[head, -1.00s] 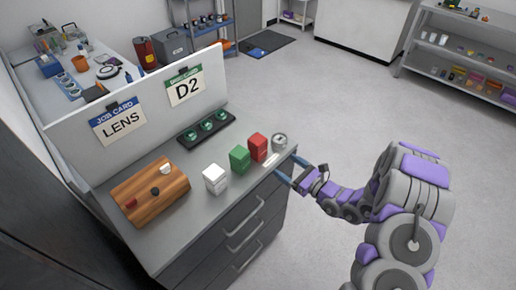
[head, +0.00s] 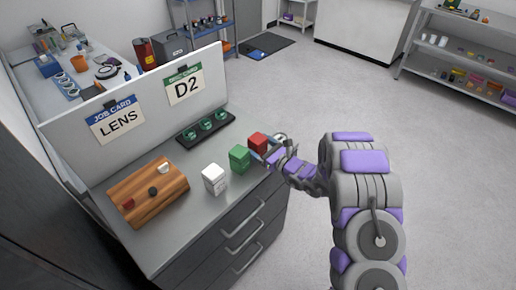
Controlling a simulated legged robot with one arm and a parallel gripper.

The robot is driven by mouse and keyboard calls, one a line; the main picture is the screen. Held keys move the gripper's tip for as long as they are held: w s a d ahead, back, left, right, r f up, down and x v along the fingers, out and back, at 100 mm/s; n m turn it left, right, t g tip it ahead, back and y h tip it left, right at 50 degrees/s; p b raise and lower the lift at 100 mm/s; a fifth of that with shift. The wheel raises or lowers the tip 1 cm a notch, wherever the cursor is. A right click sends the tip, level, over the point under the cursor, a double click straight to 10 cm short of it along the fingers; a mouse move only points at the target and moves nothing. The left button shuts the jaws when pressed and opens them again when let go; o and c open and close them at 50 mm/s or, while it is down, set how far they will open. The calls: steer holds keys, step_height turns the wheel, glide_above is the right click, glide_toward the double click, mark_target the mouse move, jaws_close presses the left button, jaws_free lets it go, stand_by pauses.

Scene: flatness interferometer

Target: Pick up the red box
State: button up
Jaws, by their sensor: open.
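The red box (head: 257,141) stands on the grey bench top near its right front corner, just right of the green box (head: 239,158). The red box looks upright on the bench.
A white box (head: 214,179) stands left of the green box. A wooden block (head: 148,191) with small pieces lies further left. A black tray (head: 206,128) with green lenses sits behind, before a white panel (head: 140,108) with job cards. Open floor lies right of the bench.

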steer(key=shift+x, duration=1.25)
steer(key=shift+s, duration=0.1)
steer(key=c, duration=1.1)
